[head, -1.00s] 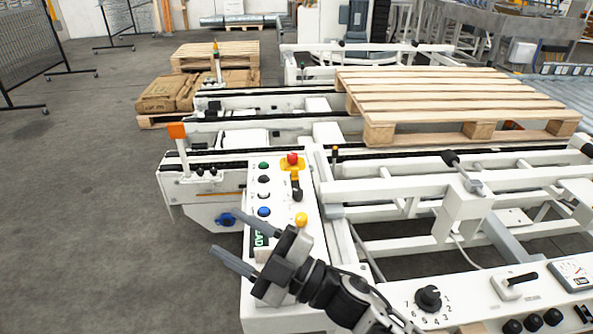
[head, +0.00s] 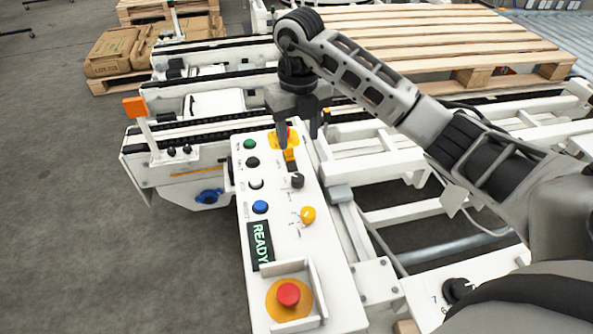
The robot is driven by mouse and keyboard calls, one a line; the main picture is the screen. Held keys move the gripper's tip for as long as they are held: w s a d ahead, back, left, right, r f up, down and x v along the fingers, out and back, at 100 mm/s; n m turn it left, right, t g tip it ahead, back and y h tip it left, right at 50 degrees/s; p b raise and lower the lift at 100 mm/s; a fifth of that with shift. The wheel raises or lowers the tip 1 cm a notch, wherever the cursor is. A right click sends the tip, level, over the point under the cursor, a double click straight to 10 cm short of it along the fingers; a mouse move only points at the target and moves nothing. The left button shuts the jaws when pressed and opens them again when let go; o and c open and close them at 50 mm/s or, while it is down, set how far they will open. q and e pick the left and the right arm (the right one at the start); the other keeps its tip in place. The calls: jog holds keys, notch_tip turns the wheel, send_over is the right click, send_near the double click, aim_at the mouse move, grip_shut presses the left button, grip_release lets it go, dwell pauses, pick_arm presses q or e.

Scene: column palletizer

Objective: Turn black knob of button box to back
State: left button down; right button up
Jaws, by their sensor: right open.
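The white button box (head: 283,238) stands in the middle of the head view, with its sloped panel facing me. The black knob (head: 297,181) sits on its right side, above a yellow knob (head: 308,214). My right gripper (head: 298,133) is open and points down over the far end of the panel, beyond the black knob. A red button on a yellow plate (head: 279,147) is partly hidden behind its fingers. I cannot tell whether the fingers touch anything there. The black knob is clear of the gripper. My left gripper is out of view.
Green, black, white and blue (head: 260,207) buttons line the panel's left side, above a READY display (head: 260,246). A red emergency button (head: 288,293) sits in a guard at the near end. Conveyor frames and a wooden pallet (head: 430,35) lie behind and right.

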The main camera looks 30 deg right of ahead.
aim_at(298, 177)
notch_tip(298, 177, down, 12)
dwell(0.4)
jog(key=c, duration=1)
